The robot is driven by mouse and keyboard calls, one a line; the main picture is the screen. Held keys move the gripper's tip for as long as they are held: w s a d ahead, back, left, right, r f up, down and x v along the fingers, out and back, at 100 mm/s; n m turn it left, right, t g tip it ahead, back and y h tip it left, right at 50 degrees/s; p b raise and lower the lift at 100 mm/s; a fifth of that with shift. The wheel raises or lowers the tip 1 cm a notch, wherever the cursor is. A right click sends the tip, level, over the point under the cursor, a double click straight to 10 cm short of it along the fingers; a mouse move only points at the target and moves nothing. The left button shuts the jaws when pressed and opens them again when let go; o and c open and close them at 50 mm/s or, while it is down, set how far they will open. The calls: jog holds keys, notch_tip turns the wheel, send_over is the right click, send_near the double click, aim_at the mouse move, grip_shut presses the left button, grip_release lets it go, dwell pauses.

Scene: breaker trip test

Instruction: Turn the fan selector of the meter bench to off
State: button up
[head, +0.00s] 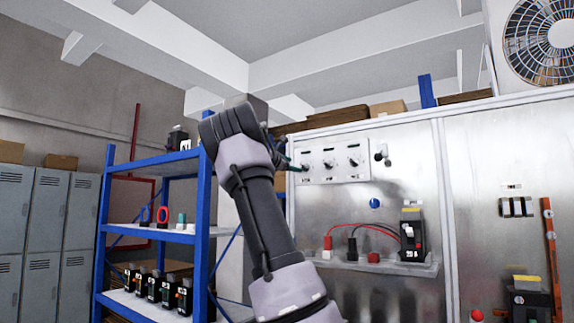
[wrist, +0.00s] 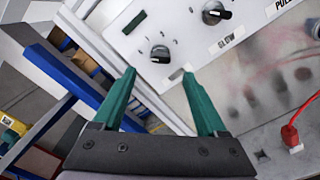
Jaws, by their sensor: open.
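The meter bench's white control panel (head: 331,169) carries three black knobs in a row: left knob (head: 305,167), middle knob (head: 328,163) and right knob (head: 353,161). Their lettering is too small to tell which is the fan selector. In the wrist view, one black knob (wrist: 160,53) lies just beyond the fingertips and another (wrist: 213,12) is farther up. A label (wrist: 228,43) near it seems to read "GLOW". My gripper (wrist: 160,76) has its green fingers apart, with nothing between them. In the head view its fingers are mostly hidden behind my arm, at the panel's left edge.
A breaker (head: 411,235) with red and black leads stands on the bench ledge (head: 385,267). A blue shelf rack (head: 204,225) stands close left of my arm. A fan (head: 540,40) sits at top right.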

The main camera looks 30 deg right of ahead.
jog(key=shift+v, duration=2.05)
jog(key=s+d+f+m+g+y, duration=0.15)
jog(key=s+f+m+y, duration=0.4)
jog(key=f, duration=0.75)
jog(key=s+a+f+m+y, duration=0.4)
jog(key=s+a+f, duration=0.2)
jog(key=f, duration=0.2)
jog(key=s+a+f+m+y, duration=0.2)
jog(key=s+a+f+y, duration=0.1)
jog(key=s+a, duration=0.4)
jog(key=s+a+f+m+t+y, duration=0.1)
jog(key=s+a+f+m+y, duration=0.2)
jog(key=s+a, duration=0.5)
jog(key=s+a+f+m+y, duration=0.3)
jog(key=s+a, duration=0.4)
jog(key=a, duration=0.9)
jog(key=shift+s+a+t, duration=0.2)
jog(key=shift+t, duration=0.15)
jog(key=shift+f, duration=0.1)
